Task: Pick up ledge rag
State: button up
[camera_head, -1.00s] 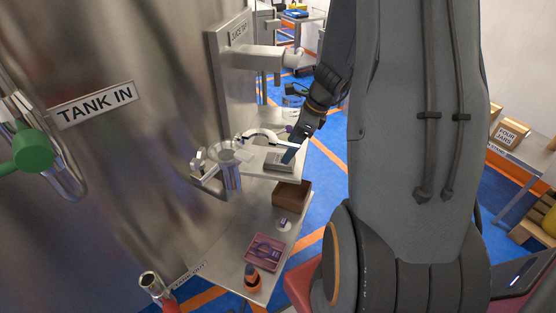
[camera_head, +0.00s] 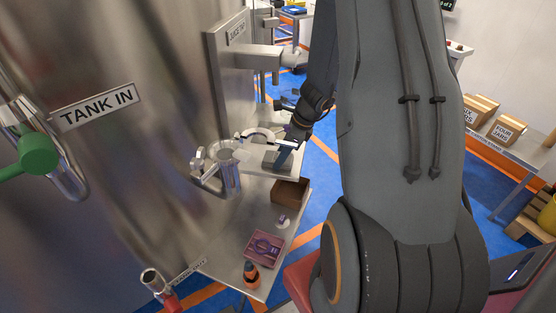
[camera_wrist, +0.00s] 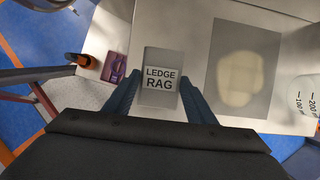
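The ledge rag (camera_wrist: 160,82) is a grey upright-looking rectangle with a white label reading "LEDGE RAG" in the wrist view. It lies between the two blue fingers of my gripper (camera_wrist: 159,92). The fingers are spread on either side of it, and a gap shows at each side near the tips. In the head view my gripper (camera_head: 285,153) points down over the raised steel shelf at the tank's side. I cannot make out the rag clearly there.
A grey pad with a pale round patch (camera_wrist: 238,72) and a marked beaker (camera_wrist: 304,103) are right of the rag. A purple box (camera_wrist: 115,66) is left. In the head view, a brown box (camera_head: 290,191) and orange-topped bottle (camera_head: 250,273) stand on the lower table.

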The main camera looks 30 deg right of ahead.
jog(key=c, duration=0.4)
jog(key=shift+c, duration=0.2)
jog(key=shift+r, duration=0.75)
jog(key=s+d+b, duration=0.4)
jog(key=s+d, duration=0.8)
jog(key=d, duration=0.1)
jog(key=shift+d+b, duration=0.3)
jog(key=shift+b, duration=0.05)
